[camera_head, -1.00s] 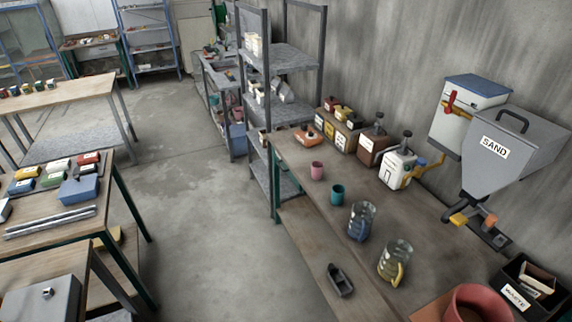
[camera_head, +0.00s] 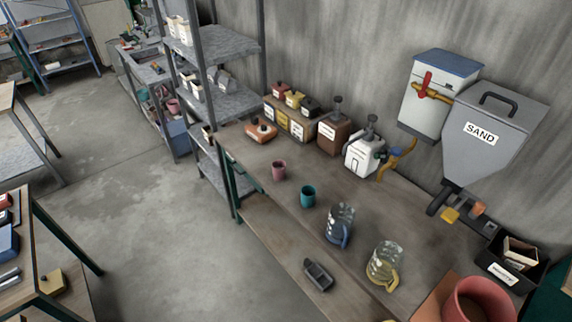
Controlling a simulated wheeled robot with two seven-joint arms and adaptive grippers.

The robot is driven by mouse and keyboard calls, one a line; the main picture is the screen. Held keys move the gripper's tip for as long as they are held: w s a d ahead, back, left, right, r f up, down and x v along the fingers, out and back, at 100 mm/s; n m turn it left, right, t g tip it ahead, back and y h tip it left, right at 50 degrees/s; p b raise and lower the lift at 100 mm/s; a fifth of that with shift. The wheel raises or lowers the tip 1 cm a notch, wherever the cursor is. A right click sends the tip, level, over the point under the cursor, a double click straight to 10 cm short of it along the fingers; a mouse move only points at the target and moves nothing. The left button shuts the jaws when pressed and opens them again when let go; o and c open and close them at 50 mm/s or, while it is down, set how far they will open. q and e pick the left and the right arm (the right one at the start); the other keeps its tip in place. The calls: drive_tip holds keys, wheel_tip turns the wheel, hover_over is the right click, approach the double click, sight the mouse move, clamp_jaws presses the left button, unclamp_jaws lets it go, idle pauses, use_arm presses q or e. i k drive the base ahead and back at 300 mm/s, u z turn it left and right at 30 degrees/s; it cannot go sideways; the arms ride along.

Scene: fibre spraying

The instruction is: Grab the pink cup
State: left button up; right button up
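The pink cup (camera_head: 279,170) stands upright on the long workbench (camera_head: 262,147), near its front edge towards the far left end. A teal cup (camera_head: 308,196) stands just to its right and nearer to me, apart from it. Neither of my grippers shows in the head view.
Glass jugs with a blue handle (camera_head: 339,225) and a yellow handle (camera_head: 384,264) stand nearer on the bench. A sand hopper (camera_head: 493,137) hangs at right above a waste bin (camera_head: 508,268). The floor (camera_head: 150,220) at left is clear.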

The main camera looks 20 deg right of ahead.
sight(278, 166)
drive_tip(key=z, duration=0.8)
drive_tip(key=i, duration=0.9)
drive_tip(key=z, duration=0.95)
